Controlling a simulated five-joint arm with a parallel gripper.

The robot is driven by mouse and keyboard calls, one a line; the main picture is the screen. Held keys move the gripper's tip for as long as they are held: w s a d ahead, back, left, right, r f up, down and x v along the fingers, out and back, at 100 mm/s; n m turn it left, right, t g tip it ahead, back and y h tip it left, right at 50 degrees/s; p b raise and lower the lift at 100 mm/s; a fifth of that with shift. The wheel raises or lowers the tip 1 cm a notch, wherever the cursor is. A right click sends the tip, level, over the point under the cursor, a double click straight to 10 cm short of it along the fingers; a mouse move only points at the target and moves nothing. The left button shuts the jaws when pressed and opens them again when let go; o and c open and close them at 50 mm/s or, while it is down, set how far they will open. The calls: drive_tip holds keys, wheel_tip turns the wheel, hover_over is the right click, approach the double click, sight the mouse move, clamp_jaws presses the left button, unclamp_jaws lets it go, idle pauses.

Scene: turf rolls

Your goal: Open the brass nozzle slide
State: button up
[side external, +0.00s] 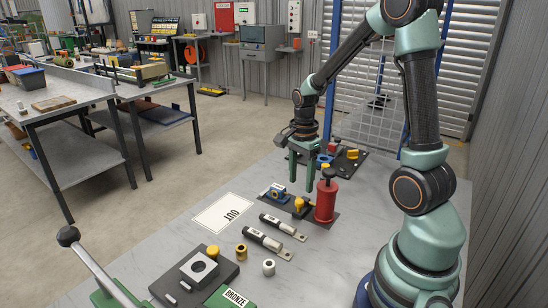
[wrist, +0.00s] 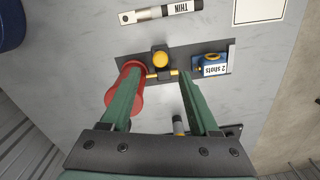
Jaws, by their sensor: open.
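The brass nozzle slide appears to be the yellow-brass piece (side external: 302,205) with a round knob on a dark plate. In the wrist view the brass piece (wrist: 160,60) has a horizontal bar below its knob. A red cylinder (side external: 326,203) stands beside it on the plate, also in the wrist view (wrist: 130,88). A blue block labelled "2 shots" (wrist: 211,66) is at the plate's other end. My gripper (side external: 303,172) is open and points down above the plate. In the wrist view its green fingers lie either side of the brass bar, the left one overlapping the red cylinder.
Two dark tubes with pale labels, one upper (side external: 283,226) and one lower (side external: 267,243), lie near the plate. An "OUT" card (side external: 207,220) is at the table's left. A second dark plate with fittings (side external: 350,160) lies behind my gripper. A "BRONZE" box (side external: 230,297) is in front.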

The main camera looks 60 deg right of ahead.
sight(300, 201)
drive_tip(key=shift+f, duration=3.1)
clamp_jaws()
